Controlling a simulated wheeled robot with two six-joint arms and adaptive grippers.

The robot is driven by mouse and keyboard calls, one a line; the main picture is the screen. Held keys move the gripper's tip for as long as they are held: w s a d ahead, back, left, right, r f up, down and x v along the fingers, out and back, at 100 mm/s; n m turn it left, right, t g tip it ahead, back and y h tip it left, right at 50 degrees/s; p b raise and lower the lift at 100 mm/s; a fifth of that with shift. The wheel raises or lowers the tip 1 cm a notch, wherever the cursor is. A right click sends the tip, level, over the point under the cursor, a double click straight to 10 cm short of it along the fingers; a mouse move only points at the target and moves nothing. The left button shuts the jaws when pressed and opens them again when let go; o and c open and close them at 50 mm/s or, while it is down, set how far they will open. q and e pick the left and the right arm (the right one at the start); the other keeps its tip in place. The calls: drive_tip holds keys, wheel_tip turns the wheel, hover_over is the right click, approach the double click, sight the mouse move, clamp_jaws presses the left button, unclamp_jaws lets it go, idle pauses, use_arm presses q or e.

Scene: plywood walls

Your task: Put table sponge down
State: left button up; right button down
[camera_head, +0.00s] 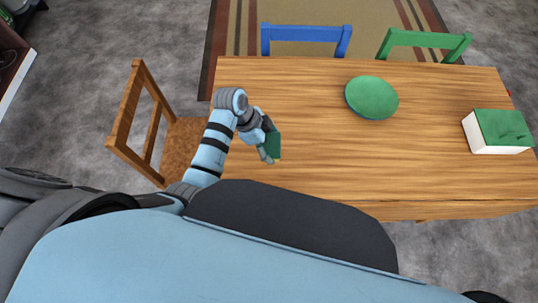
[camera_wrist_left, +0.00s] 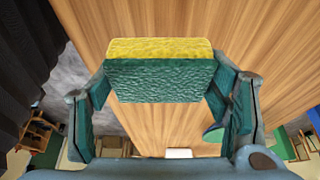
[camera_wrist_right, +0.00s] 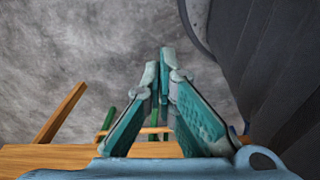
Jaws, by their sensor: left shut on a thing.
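The table sponge (camera_wrist_left: 160,82), a block with a dark green side and a yellow layer, is held between the two fingers of my left gripper (camera_head: 270,147). In the left wrist view the fingers press on its two short ends. In the head view the sponge is over the near left part of the wooden table (camera_head: 340,165); I cannot tell whether it touches the top. My right gripper (camera_wrist_right: 164,62) shows only in the right wrist view, with its fingertips together and nothing between them, over grey floor.
A green round plate (camera_head: 371,97) lies at the table's middle back. A white box with a green top (camera_head: 500,131) is at the right end. Blue (camera_head: 305,34), green (camera_head: 425,42) and wooden (camera_head: 140,120) chairs stand around the table. The tabletop between sponge and box is clear.

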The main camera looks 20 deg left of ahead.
use_arm(q)
drive_tip(key=f, duration=0.2)
drive_tip(key=f+b, duration=0.1)
drive_tip(key=f, duration=0.1)
drive_tip(key=s+f, duration=0.1)
drive_tip(key=f, duration=0.1)
drive_tip(key=shift+f+b, duration=0.1)
drive_tip(key=shift+b, duration=0.25)
drive_tip(key=shift+w+f, duration=0.1)
drive_tip(key=shift+f, duration=0.15)
drive_tip(key=shift+w, duration=0.15)
drive_tip(key=o, duration=1.2)
use_arm(e)
drive_tip(key=shift+s+d+f, duration=0.15)
drive_tip(key=shift+s+f, duration=0.25)
drive_tip(key=shift+f, duration=0.2)
drive_tip(key=shift+s+d+f, duration=0.1)
drive_tip(key=shift+s+f, duration=0.3)
drive_tip(key=shift+f, duration=0.15)
